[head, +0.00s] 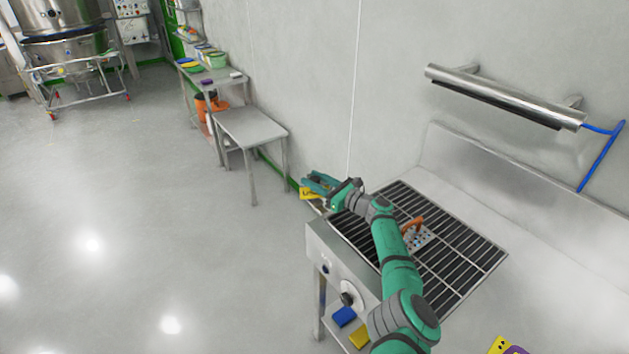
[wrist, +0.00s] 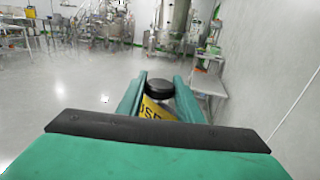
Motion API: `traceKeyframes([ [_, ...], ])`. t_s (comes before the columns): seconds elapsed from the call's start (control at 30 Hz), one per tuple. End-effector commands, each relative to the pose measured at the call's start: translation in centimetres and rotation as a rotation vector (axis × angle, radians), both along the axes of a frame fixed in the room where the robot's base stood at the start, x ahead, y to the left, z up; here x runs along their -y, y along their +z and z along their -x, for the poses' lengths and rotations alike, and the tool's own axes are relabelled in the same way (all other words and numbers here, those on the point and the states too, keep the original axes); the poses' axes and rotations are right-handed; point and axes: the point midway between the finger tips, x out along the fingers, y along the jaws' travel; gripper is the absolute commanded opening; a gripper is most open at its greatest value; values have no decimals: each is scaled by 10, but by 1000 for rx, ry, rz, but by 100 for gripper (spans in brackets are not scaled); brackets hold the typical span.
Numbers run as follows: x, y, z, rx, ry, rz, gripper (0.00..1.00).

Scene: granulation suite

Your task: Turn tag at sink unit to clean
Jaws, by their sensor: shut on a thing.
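My gripper (head: 317,183) reaches past the far left corner of the steel sink unit (head: 317,246) and is shut on a yellow tag (head: 308,195). In the wrist view the tag (wrist: 153,111) sits between the two teal fingers, with part of the dark lettering "USE" showing on its yellow face. A black round piece (wrist: 160,89) also lies between the fingertips, at the tag's far end. The rest of the tag's face is hidden by my gripper. I cannot tell whether the tag is attached to the unit.
A slatted grate (head: 470,240) covers the sink top, with an orange-handled item (head: 417,234) on it beneath my arm. A steel rail (head: 505,97) is on the wall. A bare steel table (head: 250,125) stands beyond. Open floor (head: 150,220) lies to the left.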

Motion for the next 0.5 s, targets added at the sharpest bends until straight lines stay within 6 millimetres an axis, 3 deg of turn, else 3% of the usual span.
traceKeyframes([
  [0.5, -1, 4, -2, 5, 47, -3, 10],
])
